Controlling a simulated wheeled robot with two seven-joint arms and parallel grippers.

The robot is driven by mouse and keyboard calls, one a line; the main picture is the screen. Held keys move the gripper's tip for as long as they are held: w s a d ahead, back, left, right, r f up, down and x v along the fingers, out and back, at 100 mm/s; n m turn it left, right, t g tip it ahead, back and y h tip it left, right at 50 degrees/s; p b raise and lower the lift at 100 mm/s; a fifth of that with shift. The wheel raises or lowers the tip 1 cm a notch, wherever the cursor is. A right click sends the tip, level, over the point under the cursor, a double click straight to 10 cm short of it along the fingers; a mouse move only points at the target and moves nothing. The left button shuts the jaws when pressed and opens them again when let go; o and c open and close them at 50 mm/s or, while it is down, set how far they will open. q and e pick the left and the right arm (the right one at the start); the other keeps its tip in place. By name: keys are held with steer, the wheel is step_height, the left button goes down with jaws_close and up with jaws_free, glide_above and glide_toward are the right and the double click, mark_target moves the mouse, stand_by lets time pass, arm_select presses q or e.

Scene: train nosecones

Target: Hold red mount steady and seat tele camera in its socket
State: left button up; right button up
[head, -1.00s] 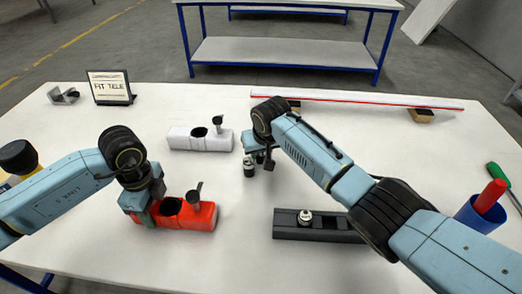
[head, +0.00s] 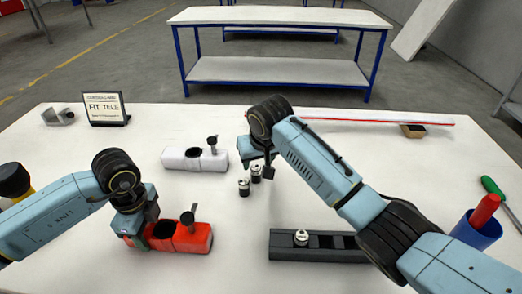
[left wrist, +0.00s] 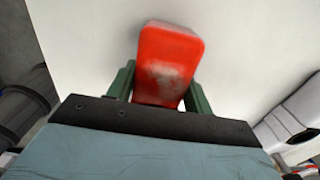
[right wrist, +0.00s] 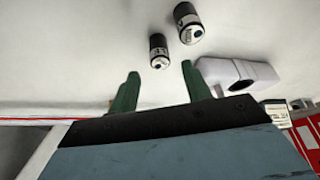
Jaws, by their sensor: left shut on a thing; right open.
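The red mount (head: 198,240) lies on the table at front left, its dark socket facing up and a lever standing beside it. My left gripper (head: 134,236) is shut on its left end, which shows between the fingers in the left wrist view (left wrist: 168,65). Two small black-and-silver cylindrical cameras, a nearer one (head: 243,187) and a farther one (head: 256,173), stand close together mid-table; which is the tele camera I cannot tell. My right gripper (head: 262,165) is open above and beside them. In the right wrist view, both cameras lie beyond its empty fingertips (right wrist: 160,78).
A white mount (head: 180,160) stands behind the red one. A dark rack (head: 340,252) with a white-topped piece (head: 301,238) is at front right. A "FIT TELE" sign (head: 105,108), a metal bracket (head: 58,117), a red-edged bar (head: 380,120) and a blue cup (head: 478,232) stand around.

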mark_target(256, 169)
steer(key=v, duration=0.4)
steer(key=shift+r, duration=0.15)
steer(key=shift+s+r, duration=0.15)
steer(key=shift+r, duration=0.15)
steer(key=shift+c, duration=0.5)
steer(key=shift+s, duration=0.1)
steer(key=shift+c, duration=0.6)
steer(key=shift+w+a+f+t+y, duration=0.3)
steer(key=shift+w+f+t, duration=0.55)
steer(key=shift+f, duration=1.1)
steer(key=shift+w+a+f+t+y, duration=0.2)
steer(key=shift+w+f+t, duration=0.6)
steer(key=shift+f, duration=1.1)
steer(key=shift+w+a+f+t+y, duration=0.2)
steer(key=shift+w+a+f+t, duration=0.2)
steer(key=shift+w+f, duration=1.15)
steer(key=shift+s+f, duration=0.4)
